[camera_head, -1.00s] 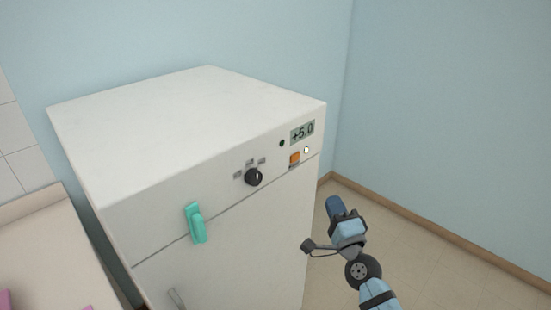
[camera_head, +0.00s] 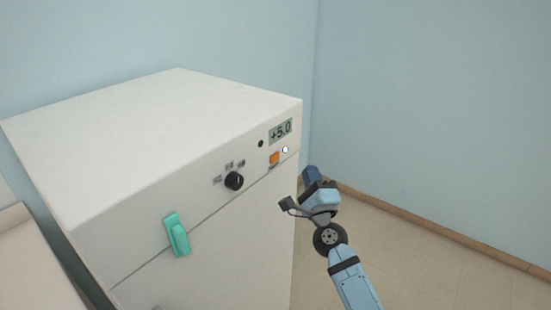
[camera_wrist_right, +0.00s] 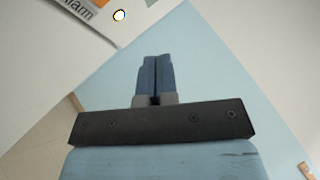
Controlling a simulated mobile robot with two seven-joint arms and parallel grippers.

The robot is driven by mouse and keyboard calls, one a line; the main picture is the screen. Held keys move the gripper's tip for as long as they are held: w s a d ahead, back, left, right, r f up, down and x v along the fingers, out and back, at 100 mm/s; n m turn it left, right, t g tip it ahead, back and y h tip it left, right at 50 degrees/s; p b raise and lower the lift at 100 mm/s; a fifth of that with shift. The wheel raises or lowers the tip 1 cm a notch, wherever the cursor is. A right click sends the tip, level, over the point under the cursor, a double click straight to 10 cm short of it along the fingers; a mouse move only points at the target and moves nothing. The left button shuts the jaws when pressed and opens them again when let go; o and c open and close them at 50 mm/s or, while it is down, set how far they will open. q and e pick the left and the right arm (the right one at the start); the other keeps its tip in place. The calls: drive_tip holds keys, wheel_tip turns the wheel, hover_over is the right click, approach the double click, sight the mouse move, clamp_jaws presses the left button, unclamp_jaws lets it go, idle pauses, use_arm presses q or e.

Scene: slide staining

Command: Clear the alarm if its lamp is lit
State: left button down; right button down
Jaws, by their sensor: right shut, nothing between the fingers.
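A white cabinet (camera_head: 150,125) fills the left and middle of the head view. On its front panel are a display (camera_head: 280,131) reading +5.0, an orange button (camera_head: 274,158) and a small round lamp (camera_head: 285,149) that looks bright white with a dark rim. In the right wrist view the same lamp (camera_wrist_right: 119,16) is bright white, next to the cut-off label "Alarm" (camera_wrist_right: 76,10). A small dark round spot (camera_head: 261,144) is left of the display. My right gripper (camera_head: 310,174) is shut and empty, right of and slightly below the button, apart from the panel. My left gripper is out of view.
A black knob (camera_head: 234,181) and a teal handle (camera_head: 177,235) stick out from the cabinet's front. A pale surface (camera_head: 35,265) is at the lower left. Blue walls stand behind and to the right; the floor (camera_head: 410,255) at the right is clear.

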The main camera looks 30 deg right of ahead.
drive_tip(key=w+a, duration=0.2)
drive_tip(key=w, duration=0.4)
drive_tip(key=shift+w+a, duration=0.15)
drive_tip(key=shift+a, duration=0.15)
idle(1.8)
drive_tip(key=shift+w+a, duration=0.2)
drive_tip(key=shift+w, duration=0.2)
drive_tip(key=shift+w+a, duration=0.1)
drive_tip(key=shift+w, duration=0.15)
idle(0.5)
idle(0.3)
drive_tip(key=shift+s+d, duration=0.3)
drive_tip(key=shift+s, duration=0.4)
drive_tip(key=shift+s+d+p, duration=0.1)
drive_tip(key=shift+s+d, duration=0.2)
drive_tip(key=shift+s, duration=0.45)
drive_tip(key=shift+s+d+p, duration=0.1)
drive_tip(key=shift+s+d, duration=0.25)
drive_tip(key=shift+s, duration=0.45)
drive_tip(key=shift+s+d+p, duration=0.1)
drive_tip(key=shift+s+d, duration=0.2)
drive_tip(key=shift+s, duration=0.45)
